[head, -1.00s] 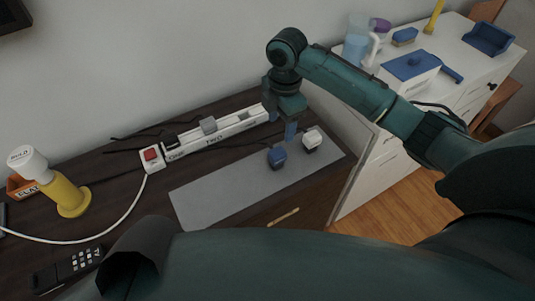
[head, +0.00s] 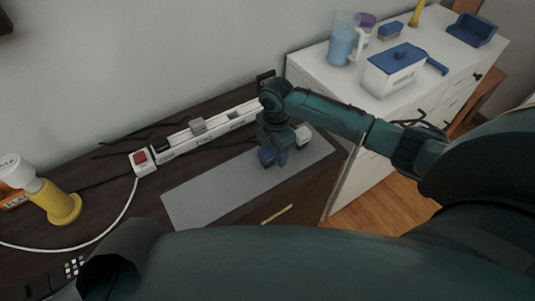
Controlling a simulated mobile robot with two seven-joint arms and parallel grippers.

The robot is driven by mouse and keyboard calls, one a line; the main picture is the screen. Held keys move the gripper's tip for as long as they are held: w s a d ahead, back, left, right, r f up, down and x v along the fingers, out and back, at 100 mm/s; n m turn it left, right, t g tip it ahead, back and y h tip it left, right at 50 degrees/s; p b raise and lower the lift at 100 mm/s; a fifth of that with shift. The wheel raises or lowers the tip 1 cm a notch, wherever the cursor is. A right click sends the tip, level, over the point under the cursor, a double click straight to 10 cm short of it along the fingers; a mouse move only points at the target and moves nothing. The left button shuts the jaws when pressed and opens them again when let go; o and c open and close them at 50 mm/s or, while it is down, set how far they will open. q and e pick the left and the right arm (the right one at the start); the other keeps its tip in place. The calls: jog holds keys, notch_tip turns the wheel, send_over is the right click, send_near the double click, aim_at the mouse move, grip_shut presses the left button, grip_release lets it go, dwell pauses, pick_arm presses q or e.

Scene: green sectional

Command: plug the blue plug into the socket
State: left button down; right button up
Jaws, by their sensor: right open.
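The blue plug (head: 266,157) is on the grey mat (head: 205,196), partly hidden by my right gripper. My right gripper (head: 275,154) is open and low, pointing down at the blue plug. One finger shows just right of the plug; I cannot tell whether it touches. The white power strip (head: 172,153) lies behind the mat along the wall, with a red switch (head: 140,157) at its left end. A black plug (head: 159,144) and a grey plug (head: 198,126) sit on it. Its right end is hidden by my arm. My left gripper is not in view.
A white plug (head: 303,136) stands close to the right of my right gripper. A yellow holder (head: 62,204) stands at the left. A white cabinet (head: 345,84) at the right bears a jug (head: 342,42) and a box with a blue lid (head: 398,60). The mat's left part is clear.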

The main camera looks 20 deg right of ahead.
jog(key=shift+f, duration=0.45)
jog(key=c, duration=1.1)
